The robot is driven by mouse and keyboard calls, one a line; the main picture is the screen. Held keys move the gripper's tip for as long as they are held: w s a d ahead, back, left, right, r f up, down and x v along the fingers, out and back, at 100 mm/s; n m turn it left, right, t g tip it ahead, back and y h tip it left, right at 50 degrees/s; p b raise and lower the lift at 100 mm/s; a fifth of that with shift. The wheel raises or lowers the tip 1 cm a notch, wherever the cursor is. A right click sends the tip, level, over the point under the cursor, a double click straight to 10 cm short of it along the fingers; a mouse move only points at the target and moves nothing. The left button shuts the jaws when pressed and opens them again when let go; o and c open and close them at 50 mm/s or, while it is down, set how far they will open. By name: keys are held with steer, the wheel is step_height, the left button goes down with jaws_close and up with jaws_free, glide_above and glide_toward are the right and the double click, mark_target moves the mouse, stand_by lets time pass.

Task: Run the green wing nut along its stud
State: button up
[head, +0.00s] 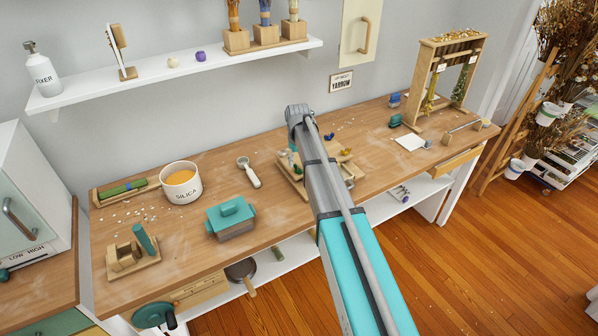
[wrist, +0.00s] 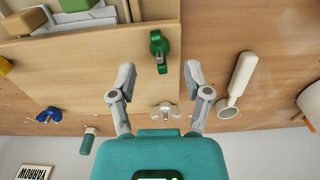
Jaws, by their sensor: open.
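The green wing nut (wrist: 159,46) shows near the top middle of the wrist view, on a grey stud at the edge of a pale wooden board (wrist: 90,82). My gripper (wrist: 158,76) is open and empty. Its two grey fingers are spread to either side below the nut in the picture, apart from it. A clear or whitish wing nut (wrist: 165,109) lies between the fingers, nearer the palm. In the head view my arm covers much of the board (head: 289,184), and I cannot make out the green nut clearly there.
A blue wing nut (wrist: 47,115) and a yellow one (wrist: 4,66) stand left in the wrist view. In the head view a silica pot (head: 181,190) and teal box (head: 231,216) stand left of my arm.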

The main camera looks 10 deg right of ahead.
steer(key=shift+f+b, duration=1.3)
steer(key=shift+f, duration=0.2)
jaws_close()
